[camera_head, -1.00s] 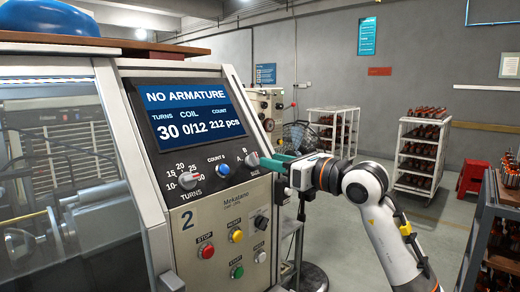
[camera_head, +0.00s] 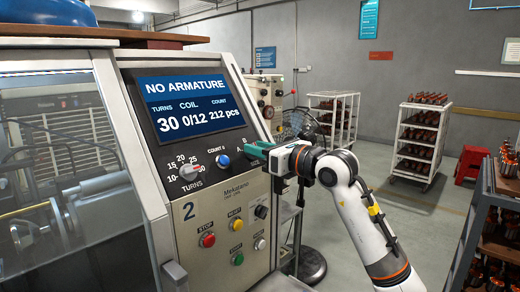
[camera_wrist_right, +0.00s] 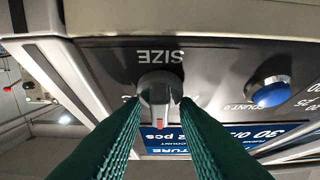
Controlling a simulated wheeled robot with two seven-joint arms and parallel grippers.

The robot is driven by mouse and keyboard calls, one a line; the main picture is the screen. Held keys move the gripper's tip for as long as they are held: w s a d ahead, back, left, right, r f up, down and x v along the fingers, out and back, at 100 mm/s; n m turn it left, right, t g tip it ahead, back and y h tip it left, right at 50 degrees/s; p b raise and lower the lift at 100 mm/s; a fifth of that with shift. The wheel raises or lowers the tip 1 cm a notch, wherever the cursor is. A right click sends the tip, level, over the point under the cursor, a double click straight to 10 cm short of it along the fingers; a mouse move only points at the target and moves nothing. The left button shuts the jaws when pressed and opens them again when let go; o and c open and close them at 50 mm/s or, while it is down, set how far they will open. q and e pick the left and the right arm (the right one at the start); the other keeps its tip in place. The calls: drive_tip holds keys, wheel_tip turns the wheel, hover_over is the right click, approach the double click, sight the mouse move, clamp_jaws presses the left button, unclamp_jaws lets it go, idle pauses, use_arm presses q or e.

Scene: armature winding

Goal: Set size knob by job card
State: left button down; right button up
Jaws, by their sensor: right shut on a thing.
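The size knob (camera_wrist_right: 158,92) is a grey knob with a red-tipped pointer on the machine's dark panel. In the right wrist view it sits between my two green fingers, above which the SIZE label (camera_wrist_right: 160,56) appears upside down. The pointer's red tip faces the bottom of that picture, away from the label. My right gripper (camera_head: 254,150) is shut on the knob, and its fingers hide it in the head view. The display (camera_head: 192,102) reads NO ARMATURE, turns 30, coil 0/12, count 212 pcs. I cannot make out a job card. My left gripper is not in view.
The turns knob (camera_head: 190,172) and blue count button (camera_head: 223,161) are left of my gripper. Below are the red stop button (camera_head: 207,240), other buttons and a black knob (camera_head: 261,211). A fan (camera_head: 302,124) stands behind the arm. White racks (camera_head: 420,144) stand farther back.

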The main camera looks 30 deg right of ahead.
drive_tip(key=shift+n+y, duration=0.3)
drive_tip(key=n+g+y+b, duration=0.1)
drive_tip(key=n+y+b, duration=0.1)
drive_tip(key=n, duration=0.1)
drive_tip(key=shift+d+f+n, duration=0.1)
drive_tip(key=shift+n, duration=0.2)
drive_tip(key=n+g, duration=0.1)
drive_tip(key=n+y, duration=0.1)
drive_tip(key=n, duration=0.1)
drive_tip(key=shift+n+g+y, duration=0.3)
drive_tip(key=shift+g, duration=0.1)
drive_tip(key=n, duration=0.1)
drive_tip(key=n+g+y, duration=0.1)
drive_tip(key=n+g, duration=0.1)
drive_tip(key=n, duration=0.1)
drive_tip(key=shift+w+r, duration=0.1)
drive_tip(key=shift+r, duration=0.15)
drive_tip(key=shift+c, duration=0.2)
drive_tip(key=shift+n+g+y+p, duration=0.4)
drive_tip(key=shift+n+g+p, duration=0.3)
drive_tip(key=shift+n+g, duration=0.7)
drive_tip(key=shift+f+n, duration=0.1)
drive_tip(key=shift+n, duration=0.4)
